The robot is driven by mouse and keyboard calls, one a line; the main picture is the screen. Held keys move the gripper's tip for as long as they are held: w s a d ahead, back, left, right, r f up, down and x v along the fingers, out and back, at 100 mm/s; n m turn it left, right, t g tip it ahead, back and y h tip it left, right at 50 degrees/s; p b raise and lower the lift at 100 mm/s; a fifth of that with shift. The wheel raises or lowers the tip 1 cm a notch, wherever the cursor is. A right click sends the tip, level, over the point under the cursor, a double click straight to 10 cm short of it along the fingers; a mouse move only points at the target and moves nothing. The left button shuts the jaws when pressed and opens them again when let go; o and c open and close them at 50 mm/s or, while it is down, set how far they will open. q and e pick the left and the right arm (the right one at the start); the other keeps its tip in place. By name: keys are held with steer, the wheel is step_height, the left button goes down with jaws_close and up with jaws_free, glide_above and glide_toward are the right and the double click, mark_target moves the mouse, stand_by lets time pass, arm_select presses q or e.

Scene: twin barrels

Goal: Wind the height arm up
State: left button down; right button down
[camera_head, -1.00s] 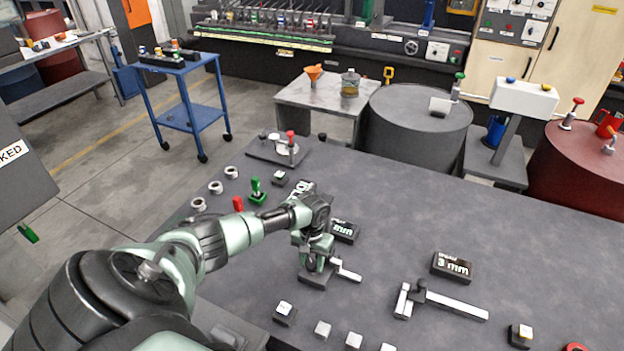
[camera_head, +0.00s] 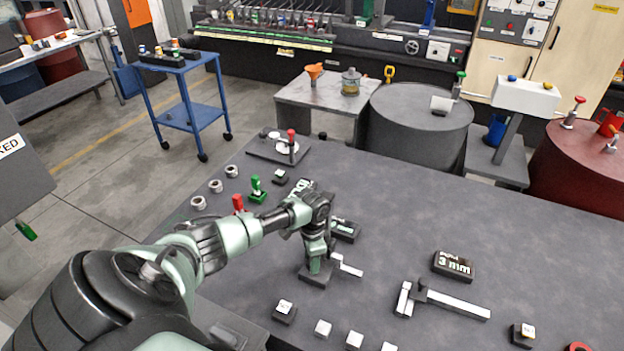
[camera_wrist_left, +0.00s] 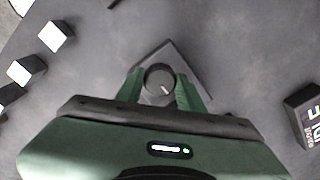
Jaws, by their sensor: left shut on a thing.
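My left gripper (camera_head: 316,262) points down over a small device with a dark square base (camera_head: 318,278) on the grey bench. A white arm (camera_head: 348,265) sticks out from this device to the right. In the left wrist view, the green fingers are shut on a round dark knob (camera_wrist_left: 159,77) with a white mark on its top. The knob stands over the dark base (camera_wrist_left: 185,60). The gripper hides most of the device in the head view. A black display (camera_head: 453,265) on the bench reads "3 mm". My right gripper is not in view.
Right of the device lies a T-shaped sliding gauge (camera_head: 445,301). Another black display (camera_head: 346,230) is partly behind my wrist. Small white-topped blocks (camera_head: 285,310) line the front edge. A green-handled piece (camera_head: 257,190) and metal rings stand at the left. The bench's right side is mostly clear.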

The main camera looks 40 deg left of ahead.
arm_select(q)
steer(key=shift+m, duration=0.6)
steer(key=c, duration=0.9)
jaws_free()
